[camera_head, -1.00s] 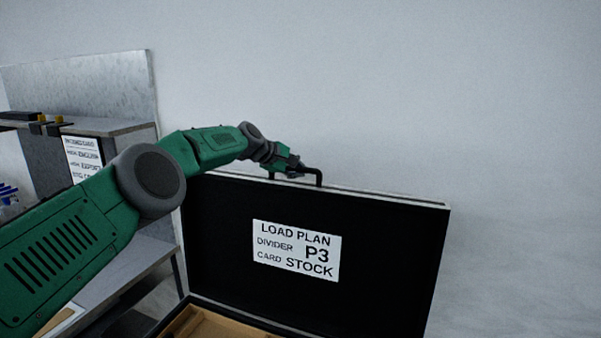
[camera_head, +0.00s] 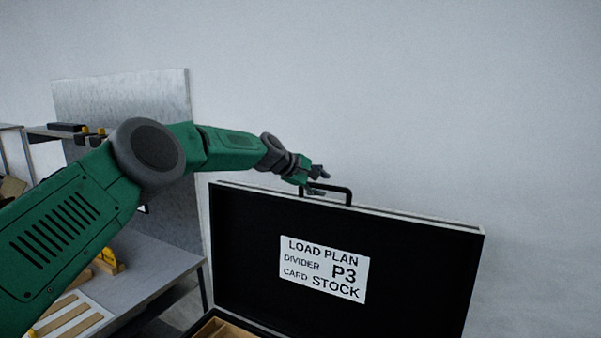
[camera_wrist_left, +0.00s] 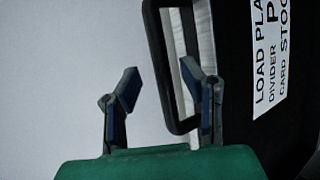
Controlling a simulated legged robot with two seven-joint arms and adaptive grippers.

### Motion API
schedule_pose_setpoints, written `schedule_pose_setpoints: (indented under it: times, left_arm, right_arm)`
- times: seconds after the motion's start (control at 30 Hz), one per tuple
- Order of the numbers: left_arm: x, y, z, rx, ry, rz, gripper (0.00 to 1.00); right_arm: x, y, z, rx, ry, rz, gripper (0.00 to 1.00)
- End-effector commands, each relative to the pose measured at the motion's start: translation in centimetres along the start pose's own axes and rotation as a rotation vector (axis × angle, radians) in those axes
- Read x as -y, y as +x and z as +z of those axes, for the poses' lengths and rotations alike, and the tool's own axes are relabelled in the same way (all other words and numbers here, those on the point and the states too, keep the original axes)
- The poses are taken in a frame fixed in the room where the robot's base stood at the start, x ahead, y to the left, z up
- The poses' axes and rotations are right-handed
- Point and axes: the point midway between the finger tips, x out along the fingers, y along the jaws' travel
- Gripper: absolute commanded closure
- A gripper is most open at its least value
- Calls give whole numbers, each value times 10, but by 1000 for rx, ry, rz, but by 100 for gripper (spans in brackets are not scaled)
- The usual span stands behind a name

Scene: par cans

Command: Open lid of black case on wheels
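The black case's lid (camera_head: 245,245) stands upright, its inner side facing me with a white "LOAD PLAN" label (camera_head: 324,270). A black handle (camera_head: 340,189) sits on the lid's top edge. My left gripper (camera_head: 318,180) is at the left end of the handle. In the left wrist view the gripper (camera_wrist_left: 168,90) has its fingers spread apart. The handle (camera_wrist_left: 163,75) shows beyond and between them, with the right finger overlapping its loop; I cannot tell whether they touch. Part of the case's wooden interior (camera_head: 222,328) shows at the bottom. My right gripper is not in view.
A grey bench (camera_head: 150,262) with wooden pieces stands left of the case, with a grey panel (camera_head: 130,95) behind it. A shelf with small black and yellow items (camera_head: 68,127) is at far left. A bare pale wall (camera_head: 420,90) lies behind the lid.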

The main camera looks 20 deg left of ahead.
Motion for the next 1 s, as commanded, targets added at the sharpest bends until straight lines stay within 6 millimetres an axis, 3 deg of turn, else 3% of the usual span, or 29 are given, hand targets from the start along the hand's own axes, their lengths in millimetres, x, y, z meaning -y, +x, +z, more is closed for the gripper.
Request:
schedule_pose_setpoints:
  times: [0.3,0.5,1.0]
  left_arm:
    - [-4,-56,-2,-1,-1,7,64]
    - [-4,-83,-3,-2,-1,7,64]
    - [-4,-91,-2,-2,0,6,64]
  right_arm:
    - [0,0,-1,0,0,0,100]
    - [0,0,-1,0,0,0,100]
    - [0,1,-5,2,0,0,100]
